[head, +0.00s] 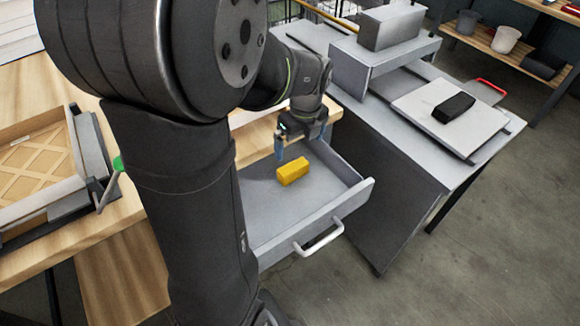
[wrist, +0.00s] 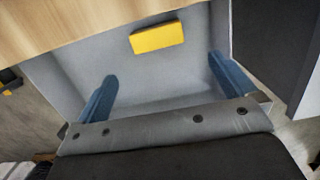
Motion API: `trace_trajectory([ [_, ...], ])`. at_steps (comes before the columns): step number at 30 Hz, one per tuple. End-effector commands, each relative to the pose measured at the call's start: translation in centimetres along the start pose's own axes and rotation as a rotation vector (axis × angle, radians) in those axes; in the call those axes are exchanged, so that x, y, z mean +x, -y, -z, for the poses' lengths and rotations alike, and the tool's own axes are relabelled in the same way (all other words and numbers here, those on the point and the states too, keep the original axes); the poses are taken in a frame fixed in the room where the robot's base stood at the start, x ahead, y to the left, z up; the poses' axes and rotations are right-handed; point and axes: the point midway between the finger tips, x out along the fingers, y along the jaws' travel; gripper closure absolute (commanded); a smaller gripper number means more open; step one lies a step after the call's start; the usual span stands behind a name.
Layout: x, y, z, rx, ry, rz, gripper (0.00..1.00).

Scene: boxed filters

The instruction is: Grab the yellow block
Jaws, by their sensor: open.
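The yellow block (head: 293,172) lies inside the open grey drawer (head: 336,202), on its floor. In the wrist view the block (wrist: 157,37) is near the wooden table edge, ahead of the fingertips and apart from them. My gripper (head: 292,147) is over the drawer, just beside and behind the block in the head view. In the wrist view its two blue fingers (wrist: 162,66) are spread wide with nothing between them. Part of the drawer is hidden behind my arm in the head view.
The drawer's front wall and white handle (head: 318,238) face the front. The wooden tabletop (wrist: 80,22) overhangs the drawer's back. A grey cabinet (head: 385,190) stands close on the right, with a black block (head: 454,107) on a white plate. A wooden tray (head: 35,165) is at left.

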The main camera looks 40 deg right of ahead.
Motion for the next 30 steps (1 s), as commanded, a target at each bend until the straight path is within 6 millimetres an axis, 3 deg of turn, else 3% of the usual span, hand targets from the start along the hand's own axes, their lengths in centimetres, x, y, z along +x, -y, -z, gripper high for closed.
trace_trajectory([
  [3,2.8,-0.1,0.0,-0.001,-0.003,-0.004,0.00],
  [9,6.0,-0.1,0.0,-0.002,-0.002,-0.002,0.00],
  [17,7.7,-0.2,-0.1,-0.003,-0.001,-0.001,0.00],
  [24,11.0,-0.6,-0.5,-0.003,-0.003,-0.002,0.00],
  [30,12.1,-0.5,-0.5,-0.003,-0.001,0.001,0.00],
])
